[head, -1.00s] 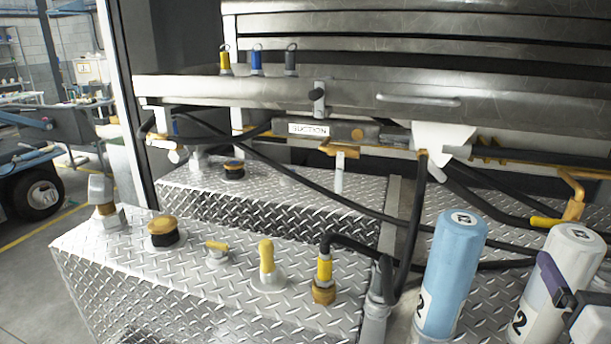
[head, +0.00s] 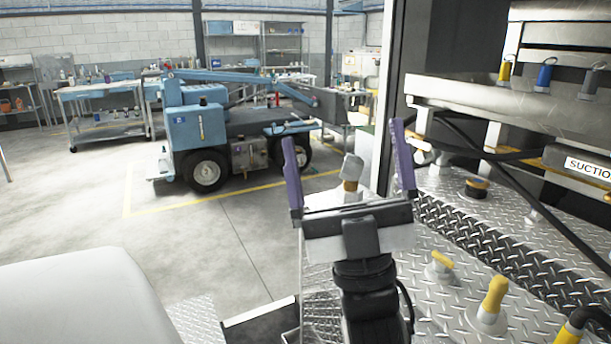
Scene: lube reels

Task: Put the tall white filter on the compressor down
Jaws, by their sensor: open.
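My gripper (head: 343,131) is open, its two purple fingers spread and pointing up the picture. Nothing is held between them; a grey-white capped fitting (head: 351,172) on the tank shows behind the gap. The tall white filter is not in view now. I cannot tell for sure which thing is the compressor; a blue wheeled machine (head: 195,125) stands across the floor at the back left.
The diamond-plate tank top (head: 450,215) with yellow-capped fittings (head: 494,295) lies right of my gripper. A steel shelf (head: 510,105) with hoses hangs above it. A pale rounded surface (head: 80,290) fills the lower left. The concrete floor (head: 80,190) is open.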

